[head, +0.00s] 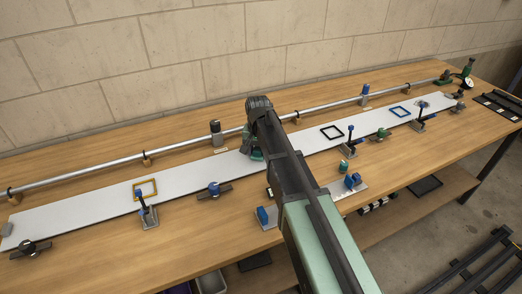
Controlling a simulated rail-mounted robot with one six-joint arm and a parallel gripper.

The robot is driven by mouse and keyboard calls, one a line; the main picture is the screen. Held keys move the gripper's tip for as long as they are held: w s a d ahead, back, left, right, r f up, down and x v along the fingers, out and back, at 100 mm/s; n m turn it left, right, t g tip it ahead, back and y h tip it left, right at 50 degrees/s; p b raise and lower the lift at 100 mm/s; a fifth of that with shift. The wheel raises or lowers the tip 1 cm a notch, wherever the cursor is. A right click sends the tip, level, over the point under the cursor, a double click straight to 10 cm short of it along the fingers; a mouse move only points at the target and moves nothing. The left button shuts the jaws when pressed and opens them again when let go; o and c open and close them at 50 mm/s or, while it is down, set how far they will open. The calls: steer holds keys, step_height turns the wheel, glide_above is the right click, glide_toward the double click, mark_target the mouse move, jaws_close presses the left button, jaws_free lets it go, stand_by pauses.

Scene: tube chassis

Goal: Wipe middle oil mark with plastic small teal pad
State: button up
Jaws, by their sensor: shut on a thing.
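A long pale strip (90,216) lies along the wooden bench. Three rectangular outlines lie on it: yellow (146,188) at left, black (331,132) in the middle and blue (400,111) at right. I cannot make out an oil mark inside the black outline. My gripper (255,152) is at the far end of my arm, over the strip between the yellow and black outlines. It is shut on the small teal pad, but its fingertips and the pad are mostly hidden by my arm. I cannot tell whether the pad touches the strip.
A metal tube (90,172) runs behind the strip on small supports. A dark cylinder (216,133) stands behind the strip.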

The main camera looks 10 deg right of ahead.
steer(key=shift+w+d, duration=0.25)
steer(key=shift+d, duration=0.95)
steer(key=shift+w+d, duration=0.3)
steer(key=shift+d, duration=0.95)
steer(key=shift+w+d, duration=0.25)
steer(key=shift+d, duration=0.95)
steer(key=shift+s+a+f, duration=0.1)
steer(key=shift+s+a, duration=0.1)
steer(key=shift+a, duration=0.6)
steer(key=shift+s+a, duration=0.15)
steer(key=shift+a, duration=0.6)
steer(key=shift+s+a, duration=0.2)
steer(key=shift+a, duration=0.9)
steer(key=shift+s+a, duration=0.15)
steer(key=shift+a, duration=0.9)
step_height(320, 180, up, 6)
steer(key=p, duration=0.6)
steer(key=shift+w, duration=0.1)
step_height(320, 180, up, 3)
steer(key=p, duration=0.3)
steer(key=shift+d+r, duration=0.1)
steer(key=shift+r, duration=0.1)
steer(key=shift+f, duration=0.15)
